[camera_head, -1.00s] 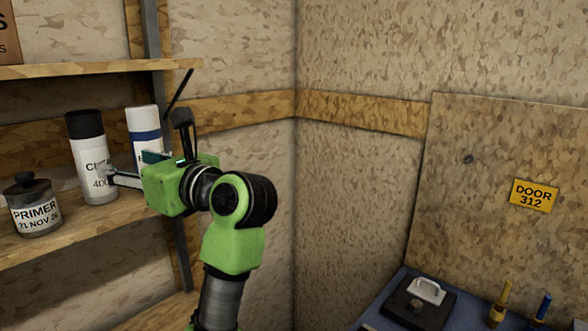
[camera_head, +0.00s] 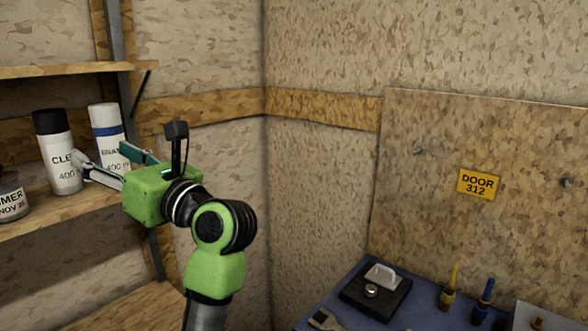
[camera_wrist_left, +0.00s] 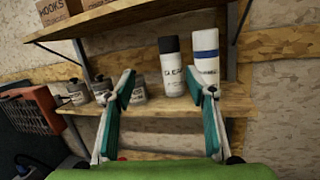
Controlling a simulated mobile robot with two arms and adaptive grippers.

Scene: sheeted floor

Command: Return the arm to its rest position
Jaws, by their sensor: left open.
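My left gripper (camera_head: 99,154) is open and empty, in front of the shelf in the head view. It also shows in the left wrist view (camera_wrist_left: 161,78), its two fingers wide apart. A white can with a black cap (camera_head: 62,163) stands upright on the shelf, partly behind one finger in the head view. A white can with a blue band (camera_head: 107,131) stands beside it. In the left wrist view both the black-capped can (camera_wrist_left: 172,75) and the blue-banded can (camera_wrist_left: 205,62) stand beyond the fingers. My right gripper is not in view.
The wooden shelf (camera_head: 45,218) also holds a primer jar (camera_head: 10,196); several jars show in the wrist view. A red crate (camera_wrist_left: 33,115) is at left there. At lower right a blue surface (camera_head: 345,288) holds a black block (camera_head: 375,297) and tools, before a board with a yellow sign (camera_head: 479,184).

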